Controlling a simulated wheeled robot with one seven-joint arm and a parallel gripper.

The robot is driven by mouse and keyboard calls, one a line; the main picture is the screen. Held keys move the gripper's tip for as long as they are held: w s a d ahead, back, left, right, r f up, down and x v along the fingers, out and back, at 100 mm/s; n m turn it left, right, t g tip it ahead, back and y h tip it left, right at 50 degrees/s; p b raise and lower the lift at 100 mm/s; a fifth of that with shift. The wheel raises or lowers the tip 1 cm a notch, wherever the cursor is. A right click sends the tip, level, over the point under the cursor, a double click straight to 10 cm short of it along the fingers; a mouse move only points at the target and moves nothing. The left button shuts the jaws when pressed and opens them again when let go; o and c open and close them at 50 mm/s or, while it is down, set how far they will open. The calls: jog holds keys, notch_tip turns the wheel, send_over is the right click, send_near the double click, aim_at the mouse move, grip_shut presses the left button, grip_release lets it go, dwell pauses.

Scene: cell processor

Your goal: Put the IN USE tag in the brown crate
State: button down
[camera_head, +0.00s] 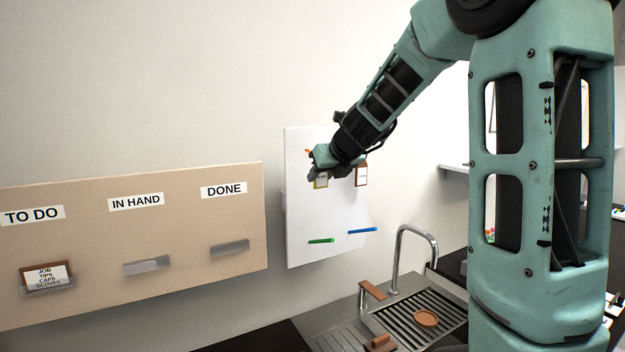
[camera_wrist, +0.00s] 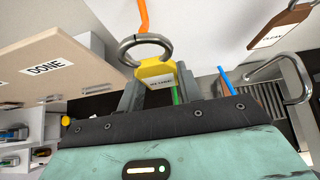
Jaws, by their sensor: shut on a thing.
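A yellow tag (camera_wrist: 157,73) with a metal ring (camera_wrist: 146,44) is between the two fingers of my gripper (camera_wrist: 160,86), which is shut on it. Its small print is too blurred to read surely. The ring is beside the lower end of an orange hook (camera_wrist: 143,14); I cannot tell whether it still hangs on it. I see no brown crate in either view.
A brown tag (camera_wrist: 278,27) marked CLEAN hangs to the right of my gripper. Green (camera_head: 321,240) and blue (camera_head: 362,231) bars are lower on the board. A sink (camera_head: 425,300) with a tall tap (camera_head: 398,248) is below. A beige panel (camera_head: 190,190) is at left.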

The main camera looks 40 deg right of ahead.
jog(key=s, duration=0.2)
jog(key=s+a, duration=0.1)
jog(key=s+b, duration=0.1)
jog(key=s, duration=0.1)
jog(key=shift+s+a+r, duration=0.1)
jog(key=shift+s+a, duration=0.15)
jog(key=shift+s, duration=0.05)
dwell(0.4)
